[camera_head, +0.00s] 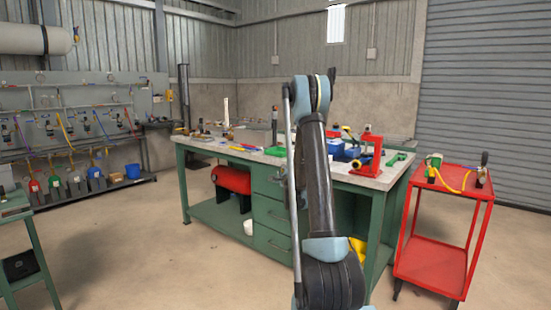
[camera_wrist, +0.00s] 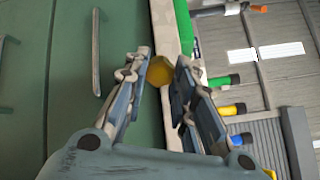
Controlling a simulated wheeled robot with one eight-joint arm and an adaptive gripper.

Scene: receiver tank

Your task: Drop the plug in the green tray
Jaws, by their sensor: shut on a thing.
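My gripper (camera_wrist: 160,68) is shut on the plug (camera_wrist: 159,71), a round brass-yellow piece held between the fingertips in the wrist view. The plug appears in front of the pale bench-top edge. The green tray (camera_head: 276,151) lies on the workbench near its front edge, just left of my arm in the head view. A green strip beyond the plug in the wrist view looks like the tray (camera_wrist: 184,27); it is apart from the fingers. In the head view my arm covers most of the gripper, and the plug cannot be made out.
The workbench (camera_head: 199,144) has green drawers and a grey top with several tools. A red press (camera_head: 368,156) and blue items stand right of my arm. A red cart (camera_head: 434,258) stands at the right.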

